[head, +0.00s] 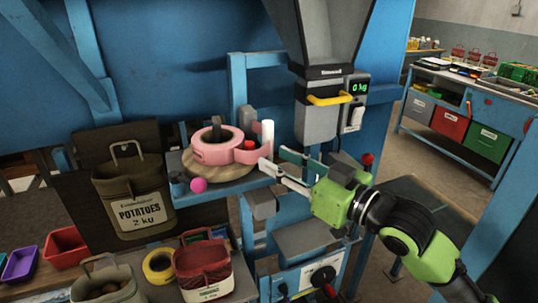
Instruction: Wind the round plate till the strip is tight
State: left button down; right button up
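The round plate (203,172) is a wooden disc on a blue shelf left of the scale column. A pink roll of strip (212,153) lies on it. Pink strip (247,156) runs from the roll to the right, towards a white post (267,133). A pink ball-shaped knob (198,185) shows at the plate's front edge. My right gripper (271,157) is just right of the strip, its two fingers apart and pointing left. I see nothing between them. Whether a fingertip touches the strip I cannot tell. My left gripper is out of view.
A grey hopper and scale (318,118) with a yellow handle stand above and behind my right gripper. A potato sack (135,205) hangs to the left. A red-topped sack (204,270) and a yellow tape roll (158,265) are below. A workbench (450,128) is at the back right.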

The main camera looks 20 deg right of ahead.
jog(key=shift+s+d, duration=0.15)
jog(key=shift+s, duration=0.45)
